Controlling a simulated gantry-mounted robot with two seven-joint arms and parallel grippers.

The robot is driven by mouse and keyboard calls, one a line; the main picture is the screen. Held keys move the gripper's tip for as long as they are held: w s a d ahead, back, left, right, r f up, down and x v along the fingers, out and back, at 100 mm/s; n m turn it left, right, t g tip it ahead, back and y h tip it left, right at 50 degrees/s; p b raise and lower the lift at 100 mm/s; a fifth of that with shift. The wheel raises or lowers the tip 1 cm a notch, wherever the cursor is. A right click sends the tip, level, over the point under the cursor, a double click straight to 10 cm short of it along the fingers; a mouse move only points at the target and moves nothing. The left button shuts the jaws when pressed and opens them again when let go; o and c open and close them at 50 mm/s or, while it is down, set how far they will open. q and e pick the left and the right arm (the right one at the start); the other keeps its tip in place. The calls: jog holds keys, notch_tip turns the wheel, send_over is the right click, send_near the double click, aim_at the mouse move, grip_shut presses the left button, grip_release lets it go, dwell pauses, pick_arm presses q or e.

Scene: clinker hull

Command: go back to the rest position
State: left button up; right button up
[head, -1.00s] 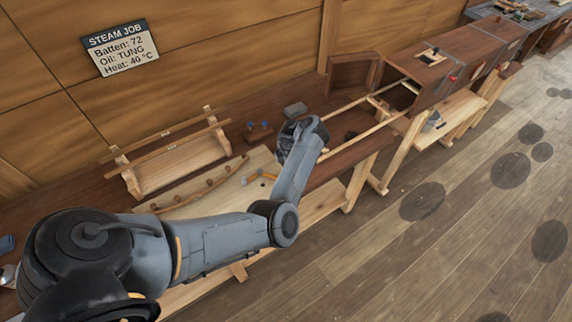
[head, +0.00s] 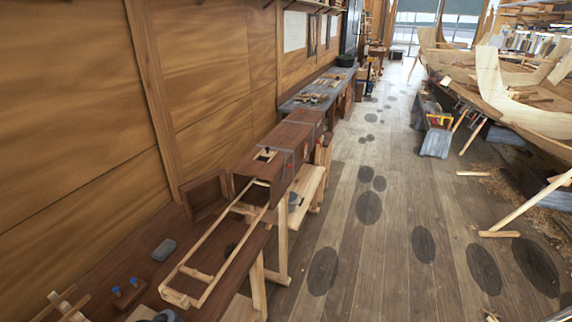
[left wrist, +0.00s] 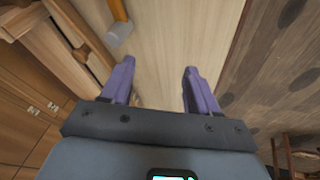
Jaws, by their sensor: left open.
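My left gripper (left wrist: 155,72) shows in the left wrist view. Its two purple fingers stand well apart with nothing between them, above a pale wooden surface (left wrist: 170,40). In the head view the left gripper does not show; only a grey piece, which looks like part of my arm, is at the bottom edge. My right gripper is in neither view.
A dark wooden steam box (head: 283,160) stands open on the bench, with a pale rail frame (head: 225,235) in front. A grey block (head: 164,250) and blue-topped pieces (head: 127,288) lie nearby. A boat hull (head: 510,85) stands right. The floor aisle (head: 395,220) is clear.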

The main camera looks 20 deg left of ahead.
pick_arm(q)
jog(key=s+a+r+m+t+y+p, duration=0.2)
jog(key=s+a+r+m+y+p, duration=0.15)
jog(key=s+r+m, duration=0.35)
jog(key=d+r+m+t+h, duration=0.1)
jog(key=d+r+m+h, duration=0.1)
jog(key=d+r+m, duration=0.3)
jog(key=d+r+m+t+h+p, duration=0.1)
jog(key=d+r+m, duration=0.4)
jog(key=d+m, duration=0.8)
jog(key=d+r+m+t+h+p, duration=0.1)
jog(key=d+r+m+h, duration=0.3)
jog(key=d+m, duration=0.5)
jog(key=d+r+t, duration=0.1)
jog(key=d, duration=0.7)
jog(key=shift+w+d+r+m, duration=0.3)
jog(key=shift+w+d+m, duration=0.05)
jog(key=shift+d+m, duration=0.05)
